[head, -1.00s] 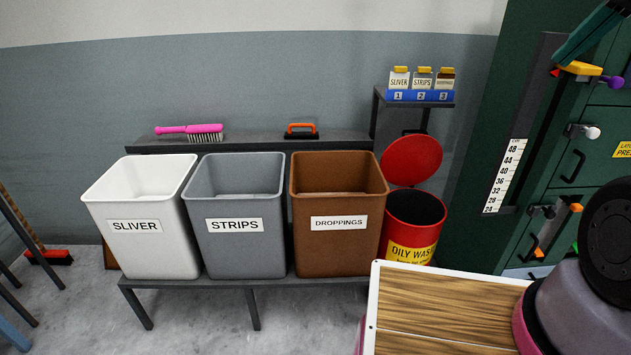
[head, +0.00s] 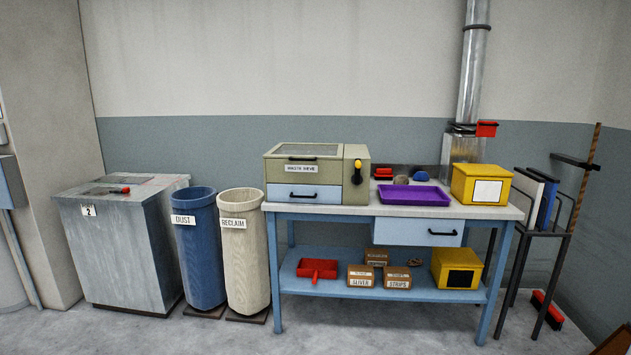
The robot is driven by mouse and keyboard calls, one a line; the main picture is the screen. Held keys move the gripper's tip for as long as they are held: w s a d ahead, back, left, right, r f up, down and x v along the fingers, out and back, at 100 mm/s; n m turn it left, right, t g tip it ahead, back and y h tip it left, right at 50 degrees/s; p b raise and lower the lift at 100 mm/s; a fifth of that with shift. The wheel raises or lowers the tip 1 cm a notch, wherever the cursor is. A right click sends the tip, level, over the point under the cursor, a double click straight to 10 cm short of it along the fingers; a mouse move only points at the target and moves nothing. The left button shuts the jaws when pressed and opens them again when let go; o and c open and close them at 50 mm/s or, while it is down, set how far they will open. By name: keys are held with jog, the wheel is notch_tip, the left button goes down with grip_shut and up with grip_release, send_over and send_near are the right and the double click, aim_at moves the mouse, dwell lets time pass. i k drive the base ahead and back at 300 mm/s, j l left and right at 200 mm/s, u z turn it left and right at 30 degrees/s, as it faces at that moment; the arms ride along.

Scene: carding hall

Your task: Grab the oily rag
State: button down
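I cannot make out the oily rag for certain in the head view. A small brown lump (head: 401,180) lies on the workbench top behind the purple tray (head: 415,195). Another small brownish lump (head: 415,262) lies on the bench's lower shelf, beside small brown boxes. Both are too small to identify. My gripper is not in view.
The blue workbench (head: 347,211) carries a waste-shake box (head: 310,175) and a yellow box (head: 482,184). Left of it stand the RECLAIM bin (head: 243,255), DUST bin (head: 202,255) and a grey cabinet (head: 125,250). A rack (head: 545,228) stands right. Floor in front is clear.

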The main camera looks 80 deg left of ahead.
aim_at(400, 179)
jog(key=u, duration=2.4)
jog(key=i+l, duration=0.15)
jog(key=i, duration=0.35)
jog(key=i+l, duration=0.15)
jog(key=i, duration=0.3)
jog(key=i+l, duration=0.15)
jog(key=i, duration=0.35)
jog(key=i+l+u, duration=0.1)
jog(key=i, duration=0.35)
jog(key=i+l, duration=0.25)
jog(key=i, duration=0.25)
jog(key=i+l, duration=0.2)
jog(key=i, duration=0.25)
jog(key=i+l, duration=0.15)
jog(key=i, duration=0.3)
jog(key=i+l, duration=0.2)
jog(key=i, duration=0.3)
jog(key=u, duration=0.05)
